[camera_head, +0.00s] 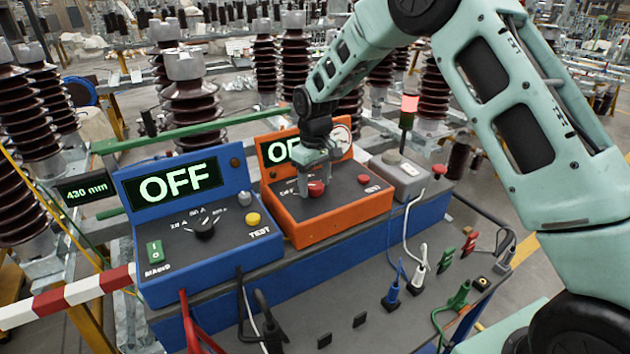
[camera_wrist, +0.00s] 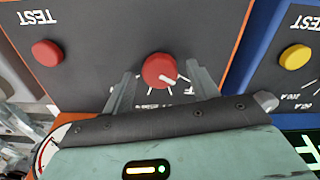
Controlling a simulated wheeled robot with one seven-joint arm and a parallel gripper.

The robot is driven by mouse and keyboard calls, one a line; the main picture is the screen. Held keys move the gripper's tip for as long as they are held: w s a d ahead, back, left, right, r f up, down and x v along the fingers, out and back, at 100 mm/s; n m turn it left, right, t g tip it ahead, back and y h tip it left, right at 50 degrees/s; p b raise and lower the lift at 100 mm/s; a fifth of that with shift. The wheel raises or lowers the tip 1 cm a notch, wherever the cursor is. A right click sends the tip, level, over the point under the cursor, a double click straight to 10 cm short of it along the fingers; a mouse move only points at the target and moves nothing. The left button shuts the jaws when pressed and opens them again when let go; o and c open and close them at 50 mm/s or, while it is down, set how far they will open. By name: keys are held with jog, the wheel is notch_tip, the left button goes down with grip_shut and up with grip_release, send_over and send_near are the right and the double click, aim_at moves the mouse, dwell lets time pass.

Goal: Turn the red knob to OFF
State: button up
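The red knob (camera_head: 317,188) is on the dark front panel of the orange box (camera_head: 345,229). In the wrist view the knob (camera_wrist: 159,71) shows upside down, its white pointer slanting to the lower right of the picture; most scale labels are hidden by my gripper. My gripper (camera_head: 316,188) reaches down over the panel at the knob. In the wrist view its fingers (camera_wrist: 157,85) stand apart, one on each side of the knob, with a visible gap; I cannot tell their exact depth. The orange box's display (camera_head: 278,152) is partly covered by my arm.
A blue box (camera_head: 215,262) stands left of the orange one, with a display reading OFF, a black knob and a yellow TEST button (camera_head: 253,219). A red button (camera_wrist: 47,53) sits beside the red knob. A grey box (camera_head: 400,178) stands to the right. Cables plug in below.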

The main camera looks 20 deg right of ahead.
aim_at(315, 185)
jog(key=shift+r, duration=0.1)
notch_tip(315, 185, up, 17)
jog(key=b, duration=0.3)
jog(key=shift+b, duration=0.35)
jog(key=shift+r, duration=0.1)
